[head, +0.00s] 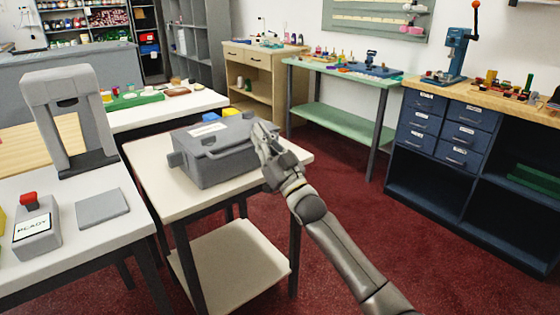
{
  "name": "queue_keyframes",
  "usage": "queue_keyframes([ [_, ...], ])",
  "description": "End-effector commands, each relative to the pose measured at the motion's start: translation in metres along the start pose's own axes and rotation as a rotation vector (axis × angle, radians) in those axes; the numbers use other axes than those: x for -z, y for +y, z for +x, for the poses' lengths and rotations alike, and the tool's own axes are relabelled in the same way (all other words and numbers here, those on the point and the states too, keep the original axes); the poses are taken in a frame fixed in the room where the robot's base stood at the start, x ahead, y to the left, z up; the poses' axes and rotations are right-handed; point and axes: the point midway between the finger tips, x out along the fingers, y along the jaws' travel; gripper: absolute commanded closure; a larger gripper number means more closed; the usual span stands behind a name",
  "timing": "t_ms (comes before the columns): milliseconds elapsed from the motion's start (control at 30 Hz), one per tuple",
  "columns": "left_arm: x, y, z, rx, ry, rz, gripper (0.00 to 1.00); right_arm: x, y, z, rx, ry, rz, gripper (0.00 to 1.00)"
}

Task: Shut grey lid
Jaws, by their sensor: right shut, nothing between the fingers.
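A grey case with a grey lid (215,132) stands on a small white table in the middle of the head view. The lid lies over the top of the case and looks down or nearly so; I cannot tell if it is fully closed. My right gripper (263,140) is shut and empty at the right end of the case, close to the lid's edge. I cannot tell whether it touches the lid. It hides part of the case's right end. My left gripper is not in view.
The small white table (150,190) has a lower shelf (235,262). To the left, a white table holds a box marked READY (37,225), a flat grey plate (102,208) and a grey arch-shaped stand (70,120). Red carpet lies open to the right.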

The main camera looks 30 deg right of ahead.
Motion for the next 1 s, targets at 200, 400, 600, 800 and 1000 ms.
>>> queue_keyframes([
  [200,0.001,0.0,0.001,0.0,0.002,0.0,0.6,-0.002,0.0,-0.043,-0.001,-0.007,0.0,1.0],
  [400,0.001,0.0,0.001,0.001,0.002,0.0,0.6,-0.001,0.0,-0.072,-0.001,-0.005,0.0,1.0],
  [600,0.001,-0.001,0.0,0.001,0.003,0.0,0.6,0.001,0.0,-0.086,-0.001,-0.004,0.0,1.0],
  [800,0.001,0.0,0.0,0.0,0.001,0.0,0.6,0.001,0.0,-0.088,-0.001,-0.004,0.0,1.0],
  [1000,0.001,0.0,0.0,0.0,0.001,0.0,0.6,-0.051,-0.005,-0.112,-0.031,-0.158,0.0,1.0],
])
